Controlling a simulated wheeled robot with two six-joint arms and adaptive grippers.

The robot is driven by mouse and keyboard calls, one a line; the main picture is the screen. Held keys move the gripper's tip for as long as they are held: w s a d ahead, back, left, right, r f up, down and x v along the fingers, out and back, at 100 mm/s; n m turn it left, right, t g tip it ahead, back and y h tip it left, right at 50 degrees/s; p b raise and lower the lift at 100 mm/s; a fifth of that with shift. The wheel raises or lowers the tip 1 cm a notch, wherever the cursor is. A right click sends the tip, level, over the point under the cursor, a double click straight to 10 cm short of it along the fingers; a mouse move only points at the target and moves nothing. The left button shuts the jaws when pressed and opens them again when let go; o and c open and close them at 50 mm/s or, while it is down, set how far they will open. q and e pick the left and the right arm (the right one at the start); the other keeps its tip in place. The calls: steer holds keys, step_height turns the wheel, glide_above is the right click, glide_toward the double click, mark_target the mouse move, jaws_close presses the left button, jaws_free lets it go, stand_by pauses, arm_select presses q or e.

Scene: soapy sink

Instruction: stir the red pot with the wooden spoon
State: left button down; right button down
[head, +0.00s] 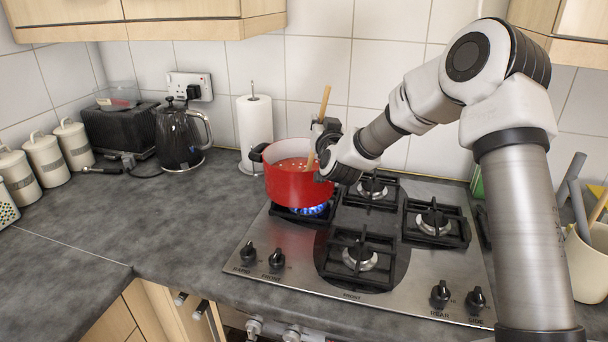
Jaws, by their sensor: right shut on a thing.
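The red pot (297,188) stands on the back left burner of the hob, with a blue flame under it. It holds a reddish liquid with pale bits. The wooden spoon (324,105) stands tilted in the pot, its handle rising up and to the right and its lower end inside the pot. My right gripper (322,140) is at the pot's right rim, shut on the wooden spoon. Its fingertips are partly hidden by the wrist. My left gripper is not in view.
The steel hob (300,265) has several other burners, all bare. A paper towel roll (255,130) stands behind the pot, and a black kettle (180,138) is farther left. A utensil holder (588,262) is at the far right. The left worktop (130,215) is clear.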

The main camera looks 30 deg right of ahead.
steer(key=shift+s+r+p, duration=0.1)
steer(key=shift+r+p, duration=4.15)
steer(key=shift+r, duration=2)
step_height(320, 180, up, 4)
steer(key=p, duration=0.2)
steer(key=shift+p, duration=0.4)
steer(key=shift+f, duration=0.1)
